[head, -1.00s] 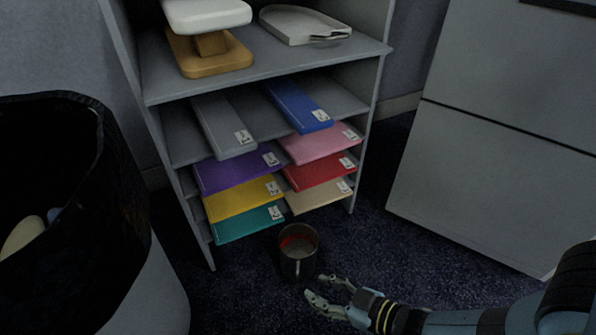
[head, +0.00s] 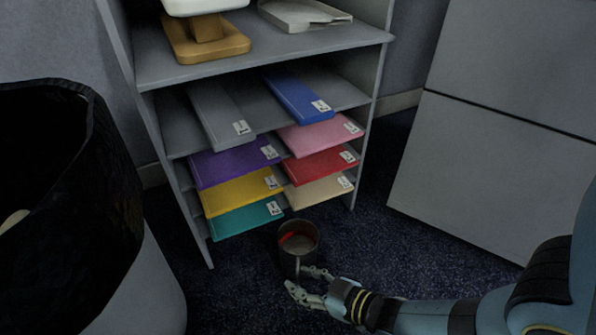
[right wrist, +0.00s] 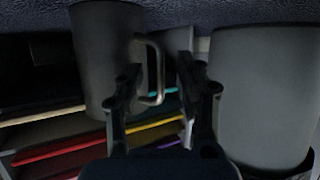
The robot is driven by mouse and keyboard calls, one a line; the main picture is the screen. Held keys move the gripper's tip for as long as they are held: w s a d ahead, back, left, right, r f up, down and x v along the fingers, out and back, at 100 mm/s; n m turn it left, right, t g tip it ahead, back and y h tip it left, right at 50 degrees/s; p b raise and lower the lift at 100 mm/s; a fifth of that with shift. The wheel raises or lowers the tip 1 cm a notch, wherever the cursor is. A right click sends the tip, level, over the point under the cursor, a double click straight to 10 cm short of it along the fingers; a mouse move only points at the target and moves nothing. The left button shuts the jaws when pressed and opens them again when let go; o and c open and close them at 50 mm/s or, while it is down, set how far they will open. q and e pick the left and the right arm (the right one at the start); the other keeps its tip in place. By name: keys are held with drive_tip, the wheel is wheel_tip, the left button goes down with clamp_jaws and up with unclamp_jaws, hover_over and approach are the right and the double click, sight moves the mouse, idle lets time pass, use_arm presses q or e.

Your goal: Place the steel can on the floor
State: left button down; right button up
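The steel can (head: 298,245) is a dark grey mug-like can with a side handle and something red inside. It appears to stand upright on the dark blue carpet floor (head: 235,290), in front of the shelf. In the right wrist view the can (right wrist: 100,55) is at the upper left, with its handle (right wrist: 158,70) between my finger tips. My right gripper (head: 301,281) is at the can's near side in the head view. Its fingers (right wrist: 160,88) look apart around the handle; I see no clear grip. My left gripper is out of view.
A grey shelf unit (head: 265,60) with several coloured folders stands behind the can. A bin with a black liner (head: 65,190) is at the left; a pale bin (right wrist: 262,100) shows in the right wrist view. A grey cabinet (head: 480,180) stands at right. Carpet between shelf and cabinet is clear.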

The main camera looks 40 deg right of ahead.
drive_tip(key=shift+c, duration=0.2)
clamp_jaws()
drive_tip(key=shift+r, duration=0.1)
